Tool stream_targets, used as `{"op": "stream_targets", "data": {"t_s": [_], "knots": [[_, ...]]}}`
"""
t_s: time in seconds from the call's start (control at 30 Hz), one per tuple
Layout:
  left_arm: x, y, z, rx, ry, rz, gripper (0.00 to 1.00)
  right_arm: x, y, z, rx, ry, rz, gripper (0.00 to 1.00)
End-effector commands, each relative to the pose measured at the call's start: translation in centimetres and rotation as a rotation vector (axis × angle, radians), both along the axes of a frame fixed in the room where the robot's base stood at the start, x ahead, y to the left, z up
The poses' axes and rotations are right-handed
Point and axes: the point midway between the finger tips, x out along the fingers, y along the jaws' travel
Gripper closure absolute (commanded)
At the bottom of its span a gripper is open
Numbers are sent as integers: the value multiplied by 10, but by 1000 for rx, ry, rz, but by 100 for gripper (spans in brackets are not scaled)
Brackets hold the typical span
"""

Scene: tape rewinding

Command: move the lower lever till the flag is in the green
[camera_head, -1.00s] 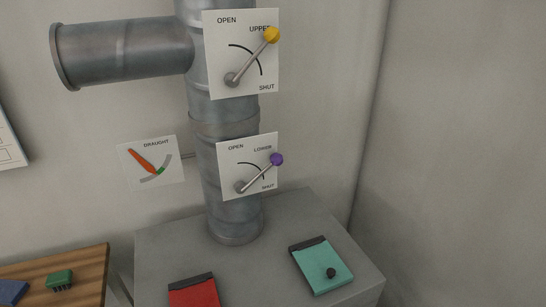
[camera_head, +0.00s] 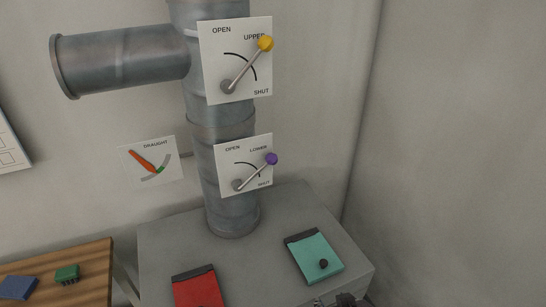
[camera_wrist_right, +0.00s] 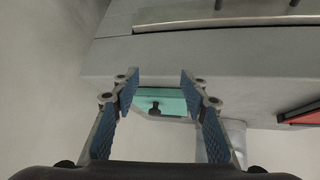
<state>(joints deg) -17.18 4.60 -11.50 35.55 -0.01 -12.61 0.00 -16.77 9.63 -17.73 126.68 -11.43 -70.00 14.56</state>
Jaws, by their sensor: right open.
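The lower lever (camera_head: 256,171) has a purple knob and sits on a white plate marked LOWER, OPEN and SHUT. Its arm points up and to the right, between the two marks. The draught gauge (camera_head: 149,160) has an orange flag (camera_head: 141,161) pointing up-left, away from the small green patch (camera_head: 160,169) on its grey arc. My right gripper shows only in part at the bottom edge of the head view (camera_head: 346,300), far below the lever. In the right wrist view its fingers (camera_wrist_right: 155,95) are open with nothing between them. My left gripper is not in view.
The upper lever (camera_head: 246,66) with a yellow knob is above on the same pipe (camera_head: 222,122). A teal pad (camera_head: 316,256) and a red pad (camera_head: 197,289) lie on the grey cabinet top (camera_head: 270,245). A wooden table (camera_head: 95,262) stands at left.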

Motion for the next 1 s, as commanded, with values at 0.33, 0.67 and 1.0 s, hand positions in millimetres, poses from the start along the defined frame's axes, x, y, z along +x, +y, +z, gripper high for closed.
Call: {"op": "stream_targets", "data": {"t_s": [0.33, 0.67, 1.0], "knots": [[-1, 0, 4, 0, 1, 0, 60, 134, 74, 181, 79, -596, 63, 59], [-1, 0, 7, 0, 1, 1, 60, 157, 122, 270, 146, -854, 161, 59], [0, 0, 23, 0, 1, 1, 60, 193, 129, 274, 146, -856, 162, 59]]}}
